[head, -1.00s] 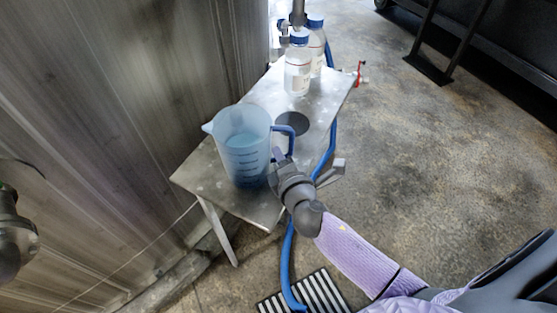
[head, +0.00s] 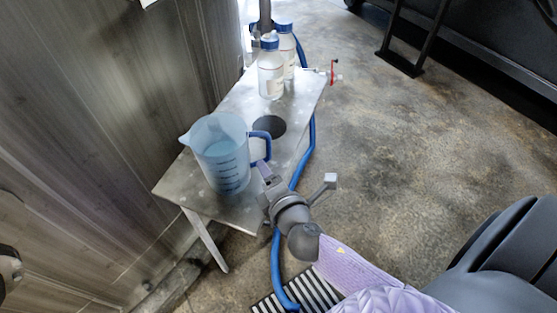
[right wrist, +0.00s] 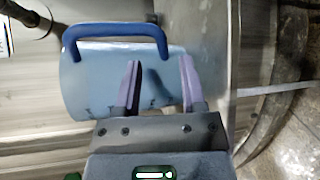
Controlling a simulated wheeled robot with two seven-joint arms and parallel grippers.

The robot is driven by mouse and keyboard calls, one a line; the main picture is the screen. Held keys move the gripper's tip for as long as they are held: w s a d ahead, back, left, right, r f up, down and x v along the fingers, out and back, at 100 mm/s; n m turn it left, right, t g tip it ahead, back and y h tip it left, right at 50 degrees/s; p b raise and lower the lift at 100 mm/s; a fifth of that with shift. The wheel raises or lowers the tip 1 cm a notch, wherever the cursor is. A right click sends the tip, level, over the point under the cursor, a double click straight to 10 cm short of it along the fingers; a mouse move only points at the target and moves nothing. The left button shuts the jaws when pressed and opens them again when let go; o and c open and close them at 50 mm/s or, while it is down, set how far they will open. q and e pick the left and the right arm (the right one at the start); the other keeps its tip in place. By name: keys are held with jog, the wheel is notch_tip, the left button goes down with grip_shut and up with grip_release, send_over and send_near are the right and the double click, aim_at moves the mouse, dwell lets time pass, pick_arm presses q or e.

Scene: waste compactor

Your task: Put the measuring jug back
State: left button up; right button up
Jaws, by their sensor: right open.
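The measuring jug (head: 222,168), translucent blue with a blue handle (head: 262,135), stands upright on the near end of the metal table (head: 178,183). It holds bluish liquid. My right gripper (head: 298,178) is open and empty on the handle side of the jug, with one finger just below the handle. In the right wrist view, the open right gripper (right wrist: 160,78) has both fingers in front of the jug (right wrist: 85,85), with nothing visibly held between them. My left gripper cannot be made out.
Two blue-capped bottles (head: 271,75) stand at the table's far end, by a red-handled fitting (head: 334,72). A blue hose (head: 309,145) runs along the table's right side to a floor grate (head: 318,292). A metal wall (head: 85,130) closes the left.

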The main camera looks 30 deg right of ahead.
pick_arm(q)
jog(key=shift+w+r, duration=0.15)
jog(key=shift+w, duration=0.25)
pick_arm(e)
jog(key=v, duration=0.7)
pick_arm(q)
jog(key=shift+s, duration=0.15)
